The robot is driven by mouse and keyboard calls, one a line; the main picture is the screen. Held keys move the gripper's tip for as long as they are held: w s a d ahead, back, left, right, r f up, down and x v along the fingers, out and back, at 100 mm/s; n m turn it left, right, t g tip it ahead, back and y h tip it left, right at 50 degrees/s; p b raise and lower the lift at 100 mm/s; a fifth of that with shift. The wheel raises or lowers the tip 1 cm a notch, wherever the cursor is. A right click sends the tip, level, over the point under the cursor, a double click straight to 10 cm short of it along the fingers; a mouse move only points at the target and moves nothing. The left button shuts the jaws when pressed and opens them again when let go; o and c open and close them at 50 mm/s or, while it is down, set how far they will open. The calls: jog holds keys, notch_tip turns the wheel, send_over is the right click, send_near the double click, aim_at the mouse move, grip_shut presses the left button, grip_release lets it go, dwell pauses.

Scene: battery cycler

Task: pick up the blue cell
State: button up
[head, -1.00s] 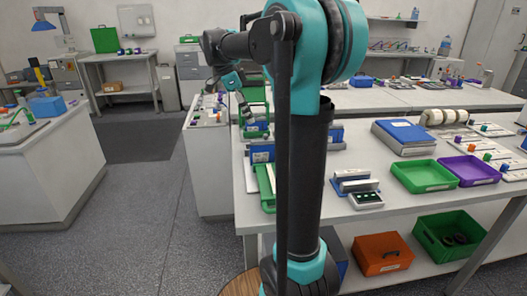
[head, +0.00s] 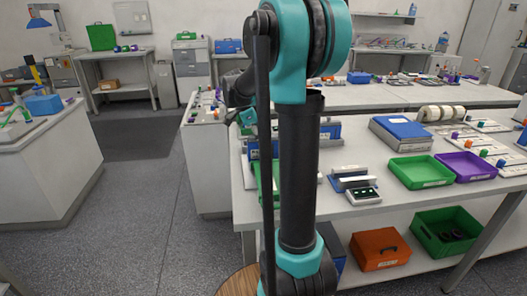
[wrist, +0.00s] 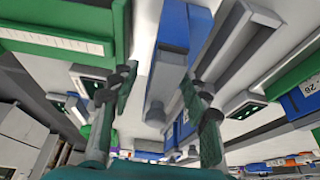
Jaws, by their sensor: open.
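My gripper (wrist: 158,100) is open in the wrist view, with one dark finger on each side of the picture. A long blue and grey body (wrist: 170,45) shows beyond and between the fingers, with a rounded grey end towards me. I cannot tell whether it is the blue cell, and no contact with the fingers is clear. In the head view, my gripper (head: 244,118) is small and partly hidden behind my arm, over the left end of the workbench (head: 390,207). I cannot single out the blue cell there.
Blue and grey holders (wrist: 285,105) and a green tray (wrist: 60,35) flank my gripper. In the head view, a green tray (head: 420,171), a purple tray (head: 466,165) and a blue-topped box (head: 401,128) stand to the right. Open floor (head: 125,225) lies left.

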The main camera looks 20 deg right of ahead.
jog(key=shift+x, duration=0.85)
jog(key=shift+c, duration=0.3)
grip_shut()
